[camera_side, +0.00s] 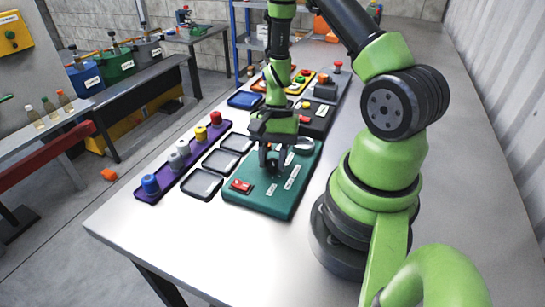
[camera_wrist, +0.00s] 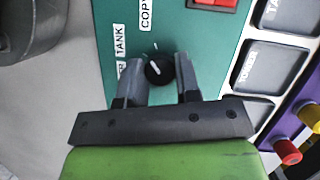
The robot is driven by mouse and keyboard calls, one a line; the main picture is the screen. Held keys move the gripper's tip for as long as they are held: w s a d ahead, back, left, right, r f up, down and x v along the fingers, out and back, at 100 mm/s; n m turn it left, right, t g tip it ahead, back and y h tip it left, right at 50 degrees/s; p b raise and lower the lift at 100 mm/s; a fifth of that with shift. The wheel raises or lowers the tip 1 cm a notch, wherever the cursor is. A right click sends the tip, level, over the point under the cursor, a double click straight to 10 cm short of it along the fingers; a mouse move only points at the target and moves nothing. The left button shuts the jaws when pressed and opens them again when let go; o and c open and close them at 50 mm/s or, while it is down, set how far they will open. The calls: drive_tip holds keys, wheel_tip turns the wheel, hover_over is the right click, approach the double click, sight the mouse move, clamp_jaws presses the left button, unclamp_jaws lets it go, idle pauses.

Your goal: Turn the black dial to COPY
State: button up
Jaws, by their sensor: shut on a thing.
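The black dial (camera_wrist: 158,71) sits on a green panel (camera_side: 258,198) and carries a white pointer line. In the wrist view the line slants toward the upper left. The COPY label (camera_wrist: 146,14) is above the dial there, the TANK label (camera_wrist: 120,42) to its upper left, and a third label is partly hidden by a finger. My gripper (camera_wrist: 160,75) has one finger on each side of the dial and is shut on it. In the side view my gripper (camera_side: 272,166) points down at the panel and mostly hides the dial.
A red switch (camera_side: 241,186) is on the panel's near end. Black-framed trays (camera_side: 202,184) and a purple tray (camera_side: 150,198) with coloured-topped knobs lie to the left. More panels with buttons stand behind. Bare table lies in front.

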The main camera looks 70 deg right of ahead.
drive_tip(key=shift+m+t, duration=0.6)
drive_tip(key=shift+m, duration=0.7)
drive_tip(key=o, duration=0.9)
drive_tip(key=v, duration=1)
drive_tip(key=shift+s+d, duration=0.1)
drive_tip(key=shift+d, duration=0.05)
